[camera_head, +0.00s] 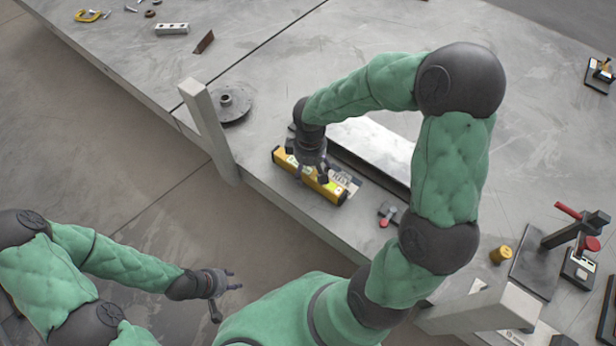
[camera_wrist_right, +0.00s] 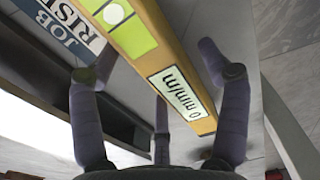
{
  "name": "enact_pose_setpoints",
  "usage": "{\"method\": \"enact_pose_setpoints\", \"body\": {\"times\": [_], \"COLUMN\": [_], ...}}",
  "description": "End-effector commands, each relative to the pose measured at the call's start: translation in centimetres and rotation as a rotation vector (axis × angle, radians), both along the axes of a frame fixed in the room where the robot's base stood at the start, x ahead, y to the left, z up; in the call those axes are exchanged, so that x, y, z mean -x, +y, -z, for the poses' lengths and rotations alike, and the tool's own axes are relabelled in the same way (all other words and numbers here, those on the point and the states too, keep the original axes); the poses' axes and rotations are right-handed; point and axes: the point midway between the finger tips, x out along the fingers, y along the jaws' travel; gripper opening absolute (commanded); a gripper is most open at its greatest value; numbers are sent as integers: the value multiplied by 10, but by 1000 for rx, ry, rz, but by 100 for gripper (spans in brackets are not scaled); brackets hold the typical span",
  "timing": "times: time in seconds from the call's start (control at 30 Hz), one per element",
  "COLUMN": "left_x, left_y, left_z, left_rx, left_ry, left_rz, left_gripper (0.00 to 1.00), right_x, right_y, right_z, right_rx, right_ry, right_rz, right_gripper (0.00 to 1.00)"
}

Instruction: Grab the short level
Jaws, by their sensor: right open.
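The short level is a yellow bar (camera_head: 325,186) with pale green vial windows, lying near the front edge of the grey table in the head view. In the right wrist view the level (camera_wrist_right: 150,50) runs diagonally between my spread fingers, with a "0 mm/m" label at its near end. My right gripper (camera_head: 311,172) is directly over the level, pointing down. In the wrist view it (camera_wrist_right: 160,75) is open, with finger pads apart from the level's sides. My left gripper (camera_head: 225,285) is open and empty, off the table at lower left.
A printed card (camera_head: 345,180) lies beside the level; its lettering shows in the wrist view (camera_wrist_right: 65,22). A dark-edged slot with a bright plate (camera_head: 375,150) lies behind. A grey post (camera_head: 207,130) stands left, a red-handled clamp (camera_head: 575,230) right. Bare table (camera_head: 540,100) extends at back right.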

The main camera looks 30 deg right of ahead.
Motion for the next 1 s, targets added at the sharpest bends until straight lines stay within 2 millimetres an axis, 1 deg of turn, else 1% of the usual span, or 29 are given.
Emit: {"method": "enact_pose_setpoints", "body": {"times": [0.03, 0.23, 0.27, 0.3, 0.37, 0.4, 0.47, 0.5, 0.83, 1.0], "left_x": [0, 0, 0, 0, 0, 0, 0, 0, 0, 0], "left_y": [0, 0, 0, 0, 0, 0, 0, 0, 0, 0], "left_z": [3, 1, 1, 1, 1, 1, 1, 1, 1, -6], "left_rx": [0, 0, 0, 0, 0, 0, 0, 0, 0, 0], "left_ry": [0, 0, 0, 0, 0, 0, 0, 0, 0, 0], "left_rz": [0, 0, 0, 0, 0, 0, 0, 0, 0, 0], "left_gripper": [40, 40, 40, 40, 40, 40, 40, 40, 40, 40], "right_x": [0, -1, -1, -1, -1, -1, -1, -1, -1, -1], "right_y": [0, 0, 0, 0, 0, 0, 0, 0, 0, 0], "right_z": [5, 4, 4, 4, 4, 4, 4, 4, 2, -7], "right_rx": [0, 0, 0, 0, 0, 0, 0, 0, 0, 0], "right_ry": [-1, -2, -2, -2, -2, -2, -2, -2, -2, -3], "right_rz": [0, 0, 0, 0, 0, 0, 0, 0, 1, 1], "right_gripper": [76, 76, 74, 62, 45, 34, 17, 6, 5, 5]}}
